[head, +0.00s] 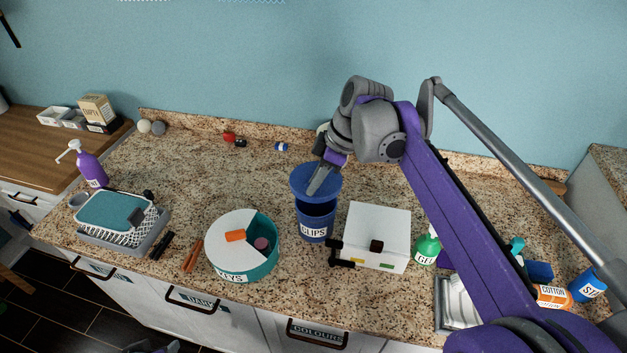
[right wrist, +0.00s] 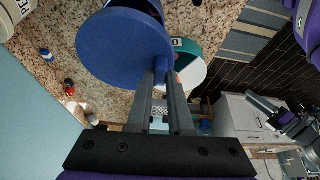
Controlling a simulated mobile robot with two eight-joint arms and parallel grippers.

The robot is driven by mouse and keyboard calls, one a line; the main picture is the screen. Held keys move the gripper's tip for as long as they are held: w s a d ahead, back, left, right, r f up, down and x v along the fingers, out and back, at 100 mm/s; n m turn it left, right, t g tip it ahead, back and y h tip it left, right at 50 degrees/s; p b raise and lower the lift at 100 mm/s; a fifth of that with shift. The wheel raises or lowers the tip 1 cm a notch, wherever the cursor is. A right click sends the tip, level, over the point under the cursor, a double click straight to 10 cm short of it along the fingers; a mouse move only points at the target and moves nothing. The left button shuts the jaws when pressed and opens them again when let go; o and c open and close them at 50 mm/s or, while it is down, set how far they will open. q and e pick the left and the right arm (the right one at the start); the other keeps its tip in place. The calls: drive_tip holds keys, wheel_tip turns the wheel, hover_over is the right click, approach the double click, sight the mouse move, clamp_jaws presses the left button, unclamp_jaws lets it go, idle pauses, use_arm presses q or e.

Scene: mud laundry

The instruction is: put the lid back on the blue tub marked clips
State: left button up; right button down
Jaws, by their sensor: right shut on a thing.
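The blue tub marked clips (head: 316,224) stands upright on the granite counter, left of a white box. The round blue lid (head: 303,178) is above the tub, a little tilted, and the tub's dark inside shows below its front edge. My right gripper (head: 319,184) is shut on the lid's knob. In the right wrist view the lid (right wrist: 118,48) hangs from the fingertips (right wrist: 161,74), and part of the tub (right wrist: 146,7) shows beyond it. My left gripper (right wrist: 258,103) shows small in the right wrist view; its jaws are unclear.
A round teal and white keys container (head: 230,226) stands left of the tub. The white box (head: 377,229) is close on the right, with a green bottle (head: 427,246) beyond. A dish rack (head: 150,237) and purple bottle (head: 91,166) are further left. Counter behind the keys container is clear.

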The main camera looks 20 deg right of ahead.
sight(321, 191)
drive_tip(key=shift+w+d+f, duration=0.1)
drive_tip(key=shift+w+d, duration=0.2)
drive_tip(key=shift+w, duration=0.1)
drive_tip(key=shift+s+a+f+b, duration=0.25)
drive_tip(key=shift+s+f+b, duration=0.1)
drive_tip(key=shift+f, duration=0.15)
wheel_tip(321, 191, down, 3)
drive_tip(key=shift+w+d+f+b, duration=0.1)
drive_tip(key=shift+f+b, duration=0.1)
drive_tip(key=shift+b, duration=0.7)
drive_tip(key=shift+f, duration=0.6)
drive_tip(key=shift+f+b, duration=0.25)
drive_tip(key=shift+b, duration=0.1)
use_arm(q)
drive_tip(key=shift+g, duration=0.3)
drive_tip(key=f, duration=0.1)
drive_tip(key=s+f, duration=0.1)
drive_tip(key=f, duration=0.1)
drive_tip(key=s+f, duration=0.1)
drive_tip(key=shift+d+f, duration=0.15)
drive_tip(key=shift+f, duration=0.2)
drive_tip(key=shift+w+r, duration=0.1)
drive_tip(key=shift+r, duration=0.15)
drive_tip(key=shift+r+p, duration=0.15)
drive_tip(key=shift+p, duration=0.15)
use_arm(e)
drive_tip(key=shift+f, duration=0.15)
